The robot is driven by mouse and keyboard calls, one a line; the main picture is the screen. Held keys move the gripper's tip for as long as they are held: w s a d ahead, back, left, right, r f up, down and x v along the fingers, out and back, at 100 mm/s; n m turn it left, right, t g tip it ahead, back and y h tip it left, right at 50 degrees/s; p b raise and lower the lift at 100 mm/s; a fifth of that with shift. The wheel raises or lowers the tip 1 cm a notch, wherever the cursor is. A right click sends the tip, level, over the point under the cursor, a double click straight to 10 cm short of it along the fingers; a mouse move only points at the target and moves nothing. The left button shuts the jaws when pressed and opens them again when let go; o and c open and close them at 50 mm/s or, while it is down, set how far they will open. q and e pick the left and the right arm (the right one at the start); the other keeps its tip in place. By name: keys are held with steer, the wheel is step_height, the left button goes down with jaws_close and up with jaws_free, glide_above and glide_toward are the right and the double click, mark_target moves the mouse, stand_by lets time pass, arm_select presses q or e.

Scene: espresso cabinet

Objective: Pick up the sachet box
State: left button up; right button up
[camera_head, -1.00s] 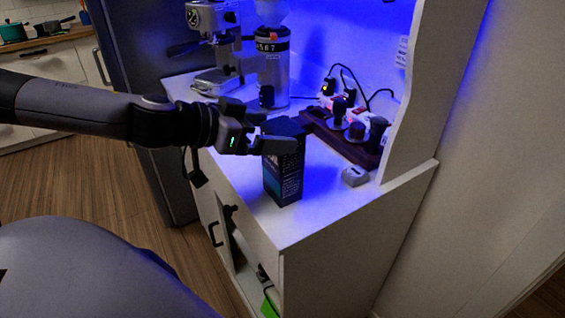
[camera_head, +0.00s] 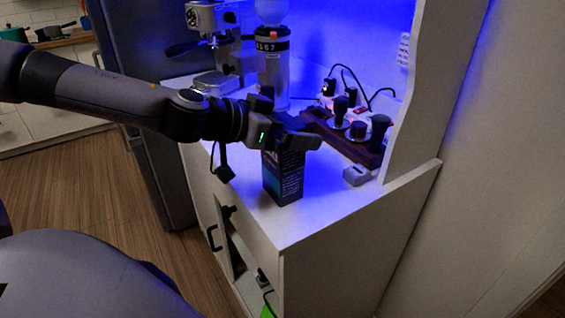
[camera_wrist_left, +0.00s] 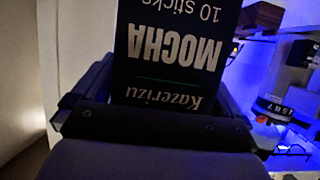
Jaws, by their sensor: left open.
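The sachet box (camera_head: 284,177) is a dark upright box on the white cabinet top, near its front edge. My left gripper (camera_head: 298,138) is at the box's upper part and hides its top in the head view. In the left wrist view the box (camera_wrist_left: 170,55) stands between the two open fingers, with "MOCHA" and "10 sticks" printed on it, upside down in the picture. The fingers lie on either side of it; I cannot tell whether either touches it. My right gripper is not in view.
A coffee grinder (camera_head: 273,70) and an espresso machine (camera_head: 212,45) stand behind on the cabinet top. A dark wooden rack (camera_head: 345,140) with tools is at the back right. A small grey object (camera_head: 356,175) lies right of the box. The front right top is clear.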

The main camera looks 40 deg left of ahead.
arm_select(q)
steer(key=shift+c, duration=0.3)
steer(key=c, duration=1.3)
steer(key=shift+r, duration=0.1)
